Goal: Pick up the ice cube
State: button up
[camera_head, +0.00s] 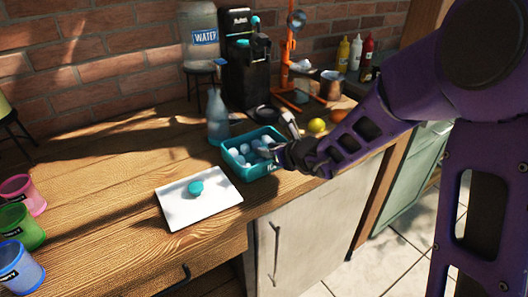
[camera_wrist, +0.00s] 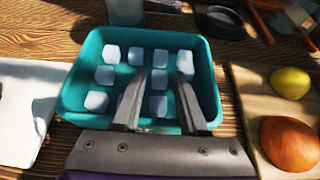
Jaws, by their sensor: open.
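Several whitish ice cubes (camera_wrist: 159,79) lie in a teal tray (camera_wrist: 85,66) on the wooden counter. The tray also shows in the head view (camera_head: 257,172), with ice cubes (camera_head: 243,148) inside it. My gripper (camera_wrist: 158,80) is open and reaches over the tray from its near side. In the wrist view one cube shows between the fingers, with another just below it. One cube (camera_wrist: 185,63) at the right is partly covered by the right finger. Some near cubes are partly hidden by the fingers. I cannot tell how far the fingertips are above the cubes.
A white board (camera_head: 203,197) with a teal round item (camera_head: 196,188) lies left of the tray. A bottle (camera_head: 218,117) stands behind it. A cutting board (camera_wrist: 262,110) with a lemon (camera_wrist: 290,83) and an orange (camera_wrist: 290,145) lies to the right. Bare counter (camera_head: 110,190) is at left.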

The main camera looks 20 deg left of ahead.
jog(key=shift+w+a+f, duration=0.2)
jog(key=shift+a+f, duration=0.05)
jog(key=shift+c, duration=0.3)
grip_shut()
notch_tip(320, 180, up, 10)
jog(key=p, duration=0.3)
